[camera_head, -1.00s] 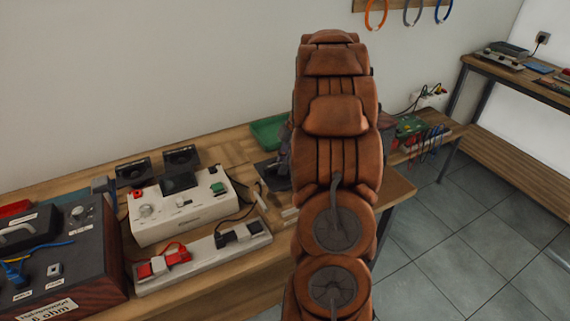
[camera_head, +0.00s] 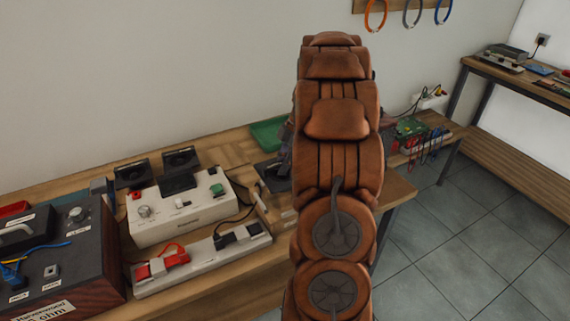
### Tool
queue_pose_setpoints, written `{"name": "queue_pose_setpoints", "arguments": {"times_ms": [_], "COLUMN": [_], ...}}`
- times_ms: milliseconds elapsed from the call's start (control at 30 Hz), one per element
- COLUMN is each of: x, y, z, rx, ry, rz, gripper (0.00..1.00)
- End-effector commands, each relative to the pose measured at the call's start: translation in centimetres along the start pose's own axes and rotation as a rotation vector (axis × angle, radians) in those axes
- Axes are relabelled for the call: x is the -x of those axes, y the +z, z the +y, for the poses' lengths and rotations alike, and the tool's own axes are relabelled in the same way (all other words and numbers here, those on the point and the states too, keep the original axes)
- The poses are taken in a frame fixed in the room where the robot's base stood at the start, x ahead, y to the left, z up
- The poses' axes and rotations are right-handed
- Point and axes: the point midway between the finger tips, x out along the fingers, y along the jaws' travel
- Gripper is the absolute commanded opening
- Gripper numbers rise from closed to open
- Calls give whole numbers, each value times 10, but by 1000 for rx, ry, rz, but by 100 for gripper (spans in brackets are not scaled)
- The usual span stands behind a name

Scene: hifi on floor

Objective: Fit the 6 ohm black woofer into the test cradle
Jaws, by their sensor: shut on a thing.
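My arm fills the middle of the view and hides my gripper and whatever is at it. Two black square units with round dark centres, perhaps woofers, stand at the back of the bench, one on the left (camera_head: 132,174) and one on the right (camera_head: 181,160). I cannot read an ohm mark on either. A dark flat piece (camera_head: 270,171) lies on the bench just left of my arm, partly covered by it. I cannot tell whether it is the test cradle.
A white test box (camera_head: 180,217) and a pale strip with red and black clips (camera_head: 205,258) stand on the wooden bench (camera_head: 262,270). A green tray (camera_head: 268,133) is behind. A lower bench with a green circuit board (camera_head: 410,128) is at right. Tiled floor is open beyond.

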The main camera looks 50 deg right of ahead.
Motion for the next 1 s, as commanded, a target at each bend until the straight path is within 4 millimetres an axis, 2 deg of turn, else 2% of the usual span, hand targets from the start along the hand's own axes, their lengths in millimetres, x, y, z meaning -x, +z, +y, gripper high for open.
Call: {"name": "queue_pose_setpoints", "arguments": {"times_ms": [1000], "x": [-22], "y": [9], "z": [0], "rx": [0], "ry": [2], "rz": [0], "gripper": [0]}}
